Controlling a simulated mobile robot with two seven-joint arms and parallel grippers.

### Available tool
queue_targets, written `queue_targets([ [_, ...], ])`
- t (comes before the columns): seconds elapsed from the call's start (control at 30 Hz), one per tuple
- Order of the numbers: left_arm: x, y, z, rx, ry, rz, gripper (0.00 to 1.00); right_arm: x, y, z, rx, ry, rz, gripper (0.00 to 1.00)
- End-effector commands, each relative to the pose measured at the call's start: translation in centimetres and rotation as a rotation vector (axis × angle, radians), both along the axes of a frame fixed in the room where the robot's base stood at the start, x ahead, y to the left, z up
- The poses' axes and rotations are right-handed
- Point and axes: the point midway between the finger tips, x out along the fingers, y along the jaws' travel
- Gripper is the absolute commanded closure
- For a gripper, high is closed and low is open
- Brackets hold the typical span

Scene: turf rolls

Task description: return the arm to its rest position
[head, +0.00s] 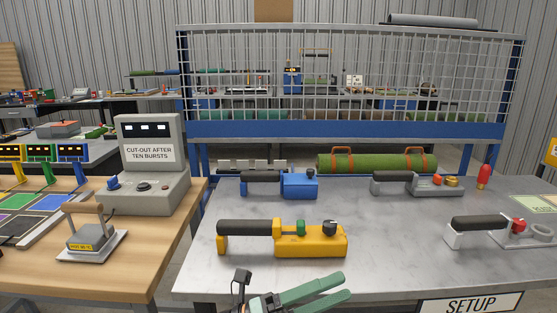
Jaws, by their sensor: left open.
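My left gripper (342,287) shows at the bottom centre, in front of the grey table's front edge. Its two green fingers point right and are apart, with nothing between them. Most of the arm behind it is below the picture. My right gripper is not in view.
The grey table (400,265) carries a yellow handled tool (325,241), a blue one (298,186) and grey ones (438,187). A green roll (376,163) lies behind. A wooden bench (150,230) with a grey control box (150,190) stands left. A mesh fence (350,70) closes the back.

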Motion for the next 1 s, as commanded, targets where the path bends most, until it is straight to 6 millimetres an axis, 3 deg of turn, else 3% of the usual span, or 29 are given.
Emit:
queue_targets([
  [0.17, 2.6, 4.7, -4.1, -0.238, 0.484, 0.212, 0.23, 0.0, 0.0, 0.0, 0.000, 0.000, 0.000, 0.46],
  [0.23, 3.3, 6.9, -6.7, -0.318, 0.675, 0.295, 0.23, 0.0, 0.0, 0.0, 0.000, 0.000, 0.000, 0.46],
  [0.43, 2.3, 13.0, -16.0, -0.504, 1.182, 0.512, 0.23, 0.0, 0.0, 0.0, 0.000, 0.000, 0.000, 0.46],
  [0.6, -2.3, 17.5, -24.6, -0.634, 1.601, 0.695, 0.23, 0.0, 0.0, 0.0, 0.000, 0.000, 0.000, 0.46],
  [0.8, -9.9, 20.7, -31.8, -0.736, 1.989, 0.868, 0.23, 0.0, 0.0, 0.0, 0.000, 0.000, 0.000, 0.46],
  [0.93, -15.3, 22.1, -34.9, -0.785, 2.206, 0.967, 0.23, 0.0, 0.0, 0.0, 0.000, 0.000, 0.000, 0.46],
  [1.0, -14.5, 22.2, -32.2, -0.788, 2.177, 0.960, 0.23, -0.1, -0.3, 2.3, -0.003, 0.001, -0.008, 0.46],
])
